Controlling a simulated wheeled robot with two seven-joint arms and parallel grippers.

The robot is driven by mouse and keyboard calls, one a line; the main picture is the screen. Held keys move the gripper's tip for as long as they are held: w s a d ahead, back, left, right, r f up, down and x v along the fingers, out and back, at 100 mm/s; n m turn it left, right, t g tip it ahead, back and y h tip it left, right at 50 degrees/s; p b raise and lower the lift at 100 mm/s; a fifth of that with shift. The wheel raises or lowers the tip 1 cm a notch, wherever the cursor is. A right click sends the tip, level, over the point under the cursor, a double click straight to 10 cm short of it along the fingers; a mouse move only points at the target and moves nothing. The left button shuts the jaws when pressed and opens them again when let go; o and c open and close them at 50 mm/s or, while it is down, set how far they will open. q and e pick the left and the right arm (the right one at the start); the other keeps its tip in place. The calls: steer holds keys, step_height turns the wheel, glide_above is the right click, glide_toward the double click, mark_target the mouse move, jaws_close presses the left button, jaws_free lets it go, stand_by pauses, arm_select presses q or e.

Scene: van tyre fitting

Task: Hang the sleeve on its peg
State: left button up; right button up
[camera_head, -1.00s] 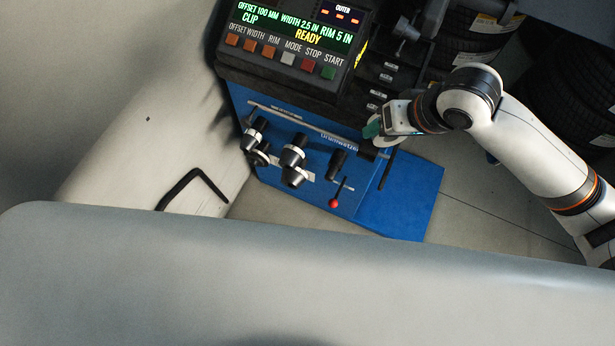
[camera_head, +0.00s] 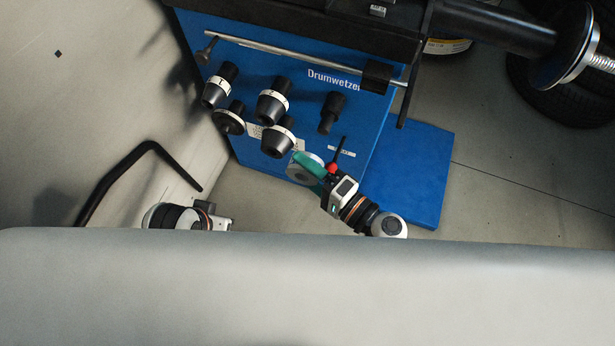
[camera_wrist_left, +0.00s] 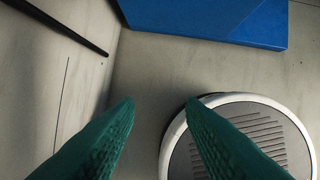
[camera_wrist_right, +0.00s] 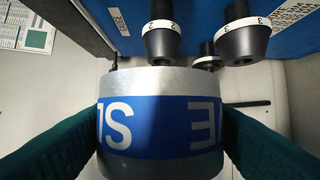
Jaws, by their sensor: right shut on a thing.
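The sleeve (camera_wrist_right: 160,125) is a short silver ring with a blue lettered band. In the right wrist view it fills the space between the green fingers. My right gripper (camera_head: 308,172) is shut on it, in front of the blue machine's lower front; the sleeve (camera_head: 302,169) is partly hidden by a finger there. A thin dark peg (camera_wrist_right: 114,62) shows just behind the sleeve's upper left rim, below a small white label (camera_wrist_right: 118,22). The sleeve looks apart from it, but I cannot tell the gap. My left gripper (camera_wrist_left: 160,102) is open and empty, low at the left in the head view (camera_head: 222,222).
Black numbered cones (camera_head: 272,104) hang on the blue machine (camera_head: 300,60), close to the sleeve. A red-knobbed lever (camera_head: 333,168) is beside my right gripper. A bent black bar (camera_head: 125,170) is at left. A pale rounded surface (camera_head: 300,285) covers the foreground.

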mark_target(316, 157)
arm_select(q)
steer(key=shift+r, duration=0.2)
arm_select(e)
steer(key=shift+s+d+f+t, duration=0.1)
steer(key=shift+f+t, duration=0.1)
steer(key=shift+t, duration=0.1)
steer(key=shift+d, duration=0.1)
steer(key=shift+w+d, duration=0.3)
steer(key=shift+w, duration=0.7)
steer(key=shift+w+d, duration=0.3)
steer(key=shift+w, duration=0.65)
arm_select(q)
steer(key=shift+b+v, duration=0.35)
steer(key=shift+v, duration=0.85)
arm_select(e)
steer(key=shift+w+d, duration=0.2)
steer(key=shift+w, duration=0.5)
arm_select(q)
steer(key=shift+a+f, duration=0.1)
steer(key=shift+f, duration=0.05)
steer(key=shift+s+f, duration=0.1)
steer(key=shift+f+b, duration=0.15)
steer(key=shift+b, duration=0.2)
arm_select(e)
steer(key=shift+w+d, duration=0.1)
steer(key=shift+w, duration=0.15)
